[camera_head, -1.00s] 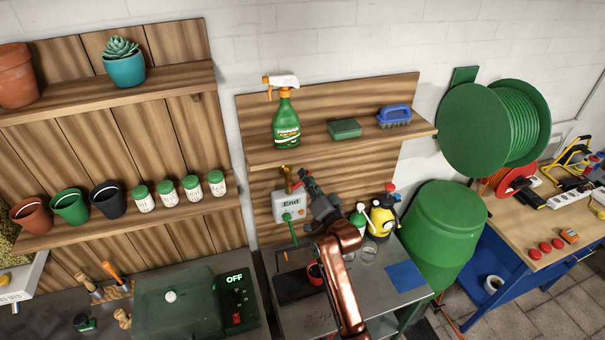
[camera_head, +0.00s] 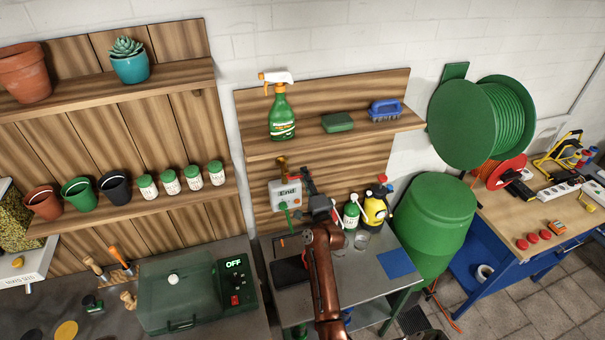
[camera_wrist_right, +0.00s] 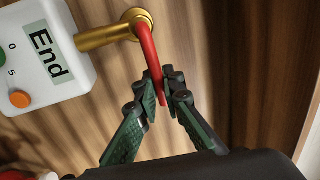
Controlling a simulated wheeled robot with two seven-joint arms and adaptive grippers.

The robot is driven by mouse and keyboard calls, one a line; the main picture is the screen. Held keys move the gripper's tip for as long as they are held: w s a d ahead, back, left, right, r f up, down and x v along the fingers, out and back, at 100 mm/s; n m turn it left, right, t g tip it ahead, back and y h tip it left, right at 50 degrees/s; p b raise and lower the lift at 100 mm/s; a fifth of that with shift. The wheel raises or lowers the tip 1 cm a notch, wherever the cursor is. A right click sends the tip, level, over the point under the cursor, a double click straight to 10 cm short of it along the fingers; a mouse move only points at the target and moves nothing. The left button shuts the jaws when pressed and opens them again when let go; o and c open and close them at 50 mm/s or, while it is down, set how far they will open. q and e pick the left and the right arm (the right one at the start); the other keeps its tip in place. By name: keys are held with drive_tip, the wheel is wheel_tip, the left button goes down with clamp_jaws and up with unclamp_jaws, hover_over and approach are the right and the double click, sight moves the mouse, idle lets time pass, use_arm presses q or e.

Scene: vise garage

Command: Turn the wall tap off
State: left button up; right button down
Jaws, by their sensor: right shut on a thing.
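The wall tap (camera_head: 282,163) is a small brass fitting on the wooden panel, above a white timer box (camera_head: 285,193). In the right wrist view the brass tap body (camera_wrist_right: 105,34) is at the top, and its red lever (camera_wrist_right: 149,58) slants down from it. My right gripper (camera_wrist_right: 166,86) is shut on the lower end of the red lever, one finger on each side. In the head view the right gripper (camera_head: 307,181) is small, just right of the timer box, and hides most of the lever. My left gripper is in neither view.
The timer box reads "End" and has a green hose below. A spray bottle (camera_head: 281,115) stands on the shelf (camera_head: 350,139) above the tap. A yellow sprayer (camera_head: 375,209) stands right of my arm on the grey bench (camera_head: 358,270). A green barrel (camera_head: 437,225) is farther right.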

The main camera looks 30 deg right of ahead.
drive_tip(key=shift+d+f, duration=0.15)
drive_tip(key=shift+f+m, duration=0.1)
drive_tip(key=shift+m, duration=0.3)
drive_tip(key=c, duration=2.2)
unclamp_jaws()
drive_tip(key=shift+o, duration=0.8)
drive_tip(key=shift+r, duration=0.4)
wheel_tip(320, 180, up, 9)
drive_tip(key=shift+r, duration=0.15)
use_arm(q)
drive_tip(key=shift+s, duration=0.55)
use_arm(e)
drive_tip(key=shift+c, duration=0.7)
